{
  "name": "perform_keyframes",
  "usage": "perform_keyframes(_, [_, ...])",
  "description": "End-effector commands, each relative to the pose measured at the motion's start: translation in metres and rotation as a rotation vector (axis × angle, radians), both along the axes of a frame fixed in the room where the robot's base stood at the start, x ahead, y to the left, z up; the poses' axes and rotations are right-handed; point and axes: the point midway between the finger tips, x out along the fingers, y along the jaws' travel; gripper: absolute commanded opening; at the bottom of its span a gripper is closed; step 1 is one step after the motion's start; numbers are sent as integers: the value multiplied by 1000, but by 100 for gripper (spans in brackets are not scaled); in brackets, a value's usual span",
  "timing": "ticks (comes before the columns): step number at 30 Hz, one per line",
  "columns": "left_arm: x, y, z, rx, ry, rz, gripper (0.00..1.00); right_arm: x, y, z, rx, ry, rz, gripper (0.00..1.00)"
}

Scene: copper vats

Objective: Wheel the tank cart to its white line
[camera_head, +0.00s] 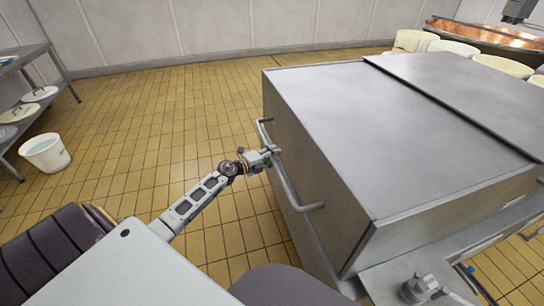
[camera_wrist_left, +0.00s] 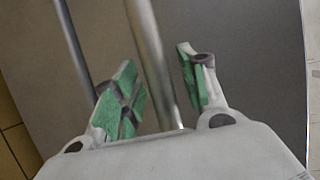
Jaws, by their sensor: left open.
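The tank cart is a large grey metal box (camera_head: 345,140) with a flat lid, filling the right half of the head view. A tubular push handle (camera_head: 290,190) sticks out from its left side. My left gripper (camera_head: 269,154) is at the upper part of this handle. In the left wrist view the left gripper (camera_wrist_left: 160,85) is open, with green pads on its two fingers. The handle bar (camera_wrist_left: 150,45) runs between the fingers, with a gap visible on the right side. The white line does not show in either view. My right gripper is not in view.
Yellow tiled floor (camera_head: 150,115) lies free left of the cart, up to the pale wall (camera_head: 200,25). A white bucket (camera_head: 46,153) stands by a metal shelf (camera_head: 22,55) at left. Pale tubs (camera_head: 453,47) and a copper vat (camera_head: 490,35) stand beyond the cart.

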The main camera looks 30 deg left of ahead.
Motion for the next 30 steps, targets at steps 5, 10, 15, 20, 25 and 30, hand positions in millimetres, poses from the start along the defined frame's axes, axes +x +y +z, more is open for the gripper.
perform_keyframes(5, [0,0,0,0,0,0,41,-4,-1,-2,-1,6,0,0])
perform_keyframes(10, [0,0,0,0,0,0,19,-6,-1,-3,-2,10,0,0])
perform_keyframes(15, [0,0,0,0,0,0,0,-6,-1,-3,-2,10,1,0])
perform_keyframes(20, [0,0,0,0,0,0,0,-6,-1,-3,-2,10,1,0])
perform_keyframes(25, [0,0,0,0,1,0,0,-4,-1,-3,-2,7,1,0])
perform_keyframes(30, [1,2,-1,0,2,0,0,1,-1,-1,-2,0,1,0])
